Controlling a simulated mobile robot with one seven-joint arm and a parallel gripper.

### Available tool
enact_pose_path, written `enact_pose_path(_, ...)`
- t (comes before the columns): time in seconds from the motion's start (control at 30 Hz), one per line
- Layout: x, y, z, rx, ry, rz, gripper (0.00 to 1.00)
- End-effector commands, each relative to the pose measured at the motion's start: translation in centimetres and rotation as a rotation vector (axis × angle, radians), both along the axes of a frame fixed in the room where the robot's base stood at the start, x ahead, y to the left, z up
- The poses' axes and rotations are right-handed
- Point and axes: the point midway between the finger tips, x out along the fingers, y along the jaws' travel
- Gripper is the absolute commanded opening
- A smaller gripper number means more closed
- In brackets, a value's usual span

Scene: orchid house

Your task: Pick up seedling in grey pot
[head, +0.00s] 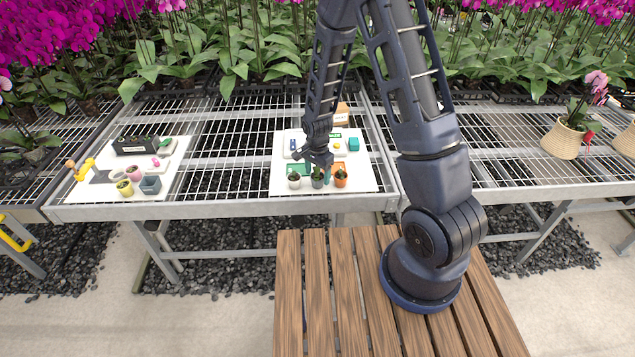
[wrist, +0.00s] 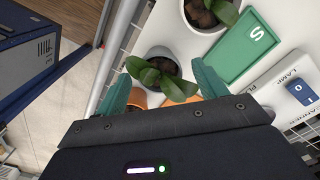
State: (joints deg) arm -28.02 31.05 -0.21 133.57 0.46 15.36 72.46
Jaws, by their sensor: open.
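The seedling in the grey pot (head: 317,181) stands upright on the white board (head: 362,184), between a white pot (head: 294,181) and an orange pot (head: 341,180). My gripper (head: 319,170) is low over it, pointing down. In the wrist view the seedling's green leaves (wrist: 158,80) and grey pot (wrist: 158,53) show between the teal fingertips of my open gripper (wrist: 160,84). The fingers lie to either side; I cannot tell whether they touch the pot. The pot's lower part is hidden in the wrist view.
The orange pot (wrist: 178,97) is partly hidden close to the fingers in the wrist view. The white pot (wrist: 207,16) and a green S panel (wrist: 243,48) are nearby. A blue switch (wrist: 301,94) sits at right. Another board (head: 120,185) with pots lies at left.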

Motion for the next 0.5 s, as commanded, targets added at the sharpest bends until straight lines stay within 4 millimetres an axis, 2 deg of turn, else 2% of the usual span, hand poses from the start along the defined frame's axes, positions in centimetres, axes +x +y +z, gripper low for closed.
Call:
enact_pose_path(0.2,0.0,0.0,-1.7,-0.001,0.001,0.002,0.71)
enact_pose_path(0.5,0.0,0.0,-1.9,0.000,0.000,0.001,0.69)
